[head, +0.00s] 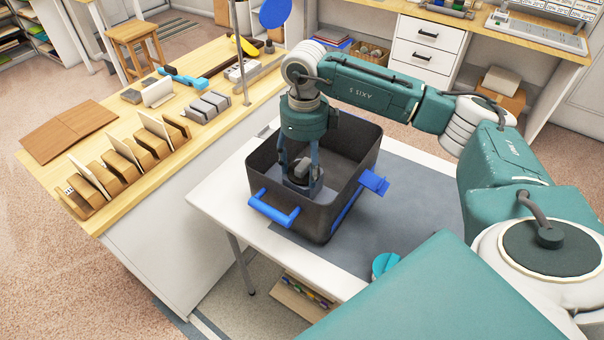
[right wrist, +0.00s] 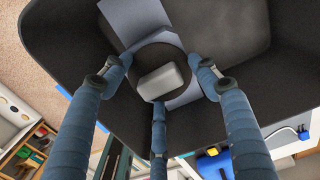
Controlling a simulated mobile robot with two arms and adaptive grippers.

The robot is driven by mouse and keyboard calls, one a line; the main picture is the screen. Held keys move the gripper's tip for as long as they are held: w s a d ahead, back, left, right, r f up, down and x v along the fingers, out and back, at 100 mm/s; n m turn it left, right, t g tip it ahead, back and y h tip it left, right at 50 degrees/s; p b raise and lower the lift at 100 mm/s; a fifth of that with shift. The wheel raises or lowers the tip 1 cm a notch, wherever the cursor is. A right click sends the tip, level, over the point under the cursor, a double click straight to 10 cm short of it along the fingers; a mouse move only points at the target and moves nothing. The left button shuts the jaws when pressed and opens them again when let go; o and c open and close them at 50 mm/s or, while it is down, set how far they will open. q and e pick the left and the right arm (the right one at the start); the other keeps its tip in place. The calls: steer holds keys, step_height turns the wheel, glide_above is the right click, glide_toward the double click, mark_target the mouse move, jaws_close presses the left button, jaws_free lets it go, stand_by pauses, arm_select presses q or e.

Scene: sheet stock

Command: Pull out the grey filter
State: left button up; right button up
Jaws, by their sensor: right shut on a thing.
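What I take for the grey filter is a round dark piece with a grey block on top (right wrist: 163,82), seen in the right wrist view. It also shows in the head view (head: 299,171), between my fingers and partly hidden by them. It is inside a dark bin (head: 340,205) with blue handles, over a light sheet (right wrist: 135,18). My right gripper (head: 302,184) points down into the bin, its three fingers shut around the dark round piece. I cannot tell whether the piece touches the bin floor. My left gripper is not in view.
The bin stands on a white table with a grey mat (head: 415,190). A wooden bench (head: 110,120) at the left bears upright sheets in blocks and small parts. The bin walls rise around my fingers. The table right of the bin is mostly clear.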

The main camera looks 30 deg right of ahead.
steer(key=shift+s+f, duration=0.2)
stand_by(0.3)
steer(key=shift+r, duration=0.2)
steer(key=shift+w+r+p, duration=0.15)
steer(key=shift+r+p, duration=2.5)
steer(key=shift+r, duration=1.6)
